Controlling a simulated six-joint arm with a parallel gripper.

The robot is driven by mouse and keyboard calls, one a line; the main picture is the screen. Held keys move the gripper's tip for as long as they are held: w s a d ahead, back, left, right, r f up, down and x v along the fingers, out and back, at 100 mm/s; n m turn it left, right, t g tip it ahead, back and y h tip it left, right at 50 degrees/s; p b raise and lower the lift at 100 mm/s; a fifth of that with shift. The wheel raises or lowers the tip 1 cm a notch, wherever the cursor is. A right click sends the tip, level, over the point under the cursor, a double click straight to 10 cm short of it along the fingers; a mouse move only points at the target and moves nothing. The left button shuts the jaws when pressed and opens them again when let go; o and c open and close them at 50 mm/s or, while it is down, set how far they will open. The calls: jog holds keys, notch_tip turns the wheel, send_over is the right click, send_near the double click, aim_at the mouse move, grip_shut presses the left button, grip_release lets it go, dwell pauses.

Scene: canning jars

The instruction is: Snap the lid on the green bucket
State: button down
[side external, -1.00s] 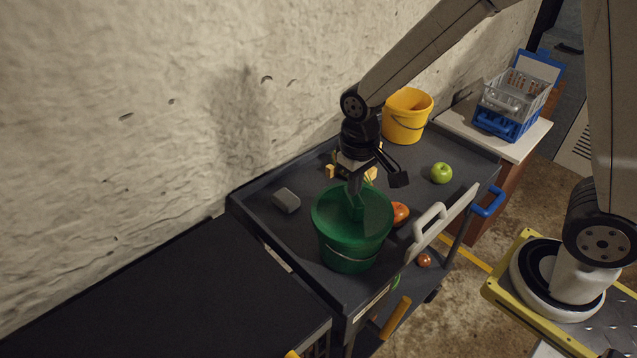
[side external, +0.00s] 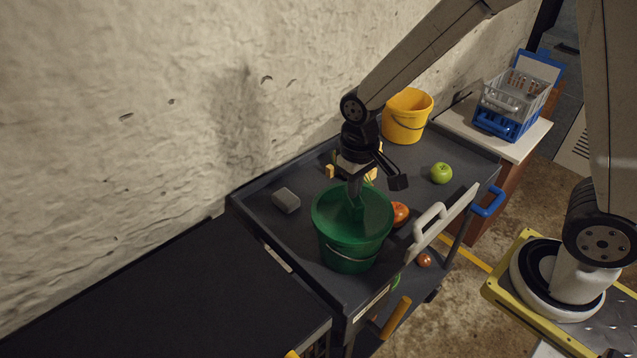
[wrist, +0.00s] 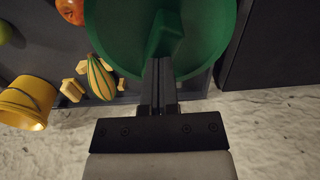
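The green bucket (side external: 347,256) stands upright on the dark cart top, its wire handle hanging at the front. The green lid (side external: 370,217) lies over the bucket's mouth; whether its rim is fully seated all round I cannot tell. My gripper (side external: 355,190) points down over the lid. In the wrist view my gripper (wrist: 160,84) has its fingers close together on the lid's raised green grip (wrist: 165,35). The lid (wrist: 208,25) fills the top middle of that view and hides the bucket.
On the cart (side external: 265,232) are a grey block (side external: 286,200), an orange-red fruit (side external: 400,213) close to the bucket, a green apple (side external: 441,173) and a yellow bucket (side external: 407,116). A striped gourd (wrist: 101,79) and yellow pieces (wrist: 72,89) lie behind the gripper.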

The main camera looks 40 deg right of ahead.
jog(key=shift+r, duration=0.1)
jog(key=shift+r, duration=3.35)
jog(key=s+d+f+t, duration=0.2)
jog(key=s+d+f, duration=0.2)
jog(key=s+d, duration=0.2)
jog(key=shift+s+f+t, duration=0.25)
jog(key=shift+s+t, duration=0.05)
jog(key=shift+s, duration=0.4)
